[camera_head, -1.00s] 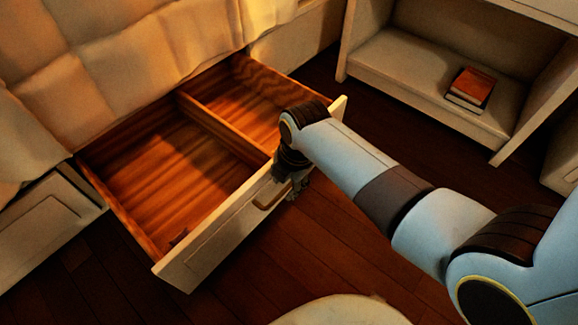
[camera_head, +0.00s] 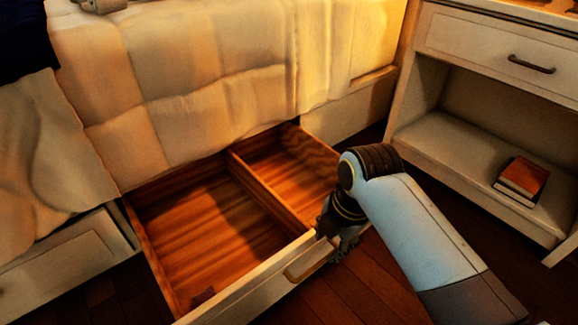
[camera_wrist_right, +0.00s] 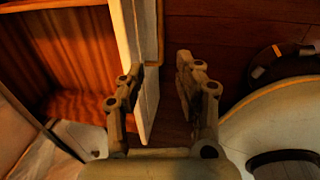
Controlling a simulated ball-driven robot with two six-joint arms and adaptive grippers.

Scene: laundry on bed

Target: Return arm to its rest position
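My right arm comes in from the lower right of the head view. Its gripper (camera_head: 340,243) points down at the front of an open wooden drawer (camera_head: 205,235) under the bed, close to the drawer handle (camera_head: 308,262). In the right wrist view my right gripper (camera_wrist_right: 160,78) has its two fingers apart. The pale drawer front (camera_wrist_right: 146,90) shows beyond and between them. I cannot tell whether a finger touches it. No object shows in the fingers. My left gripper is not in view.
The drawer is empty apart from a small dark patch at its near corner. The bed (camera_head: 220,70) with a pale cover stands behind. A nightstand (camera_head: 475,165) with a red book (camera_head: 521,181) on its shelf stands at the right. Dark wooden floor (camera_head: 385,290) lies in front.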

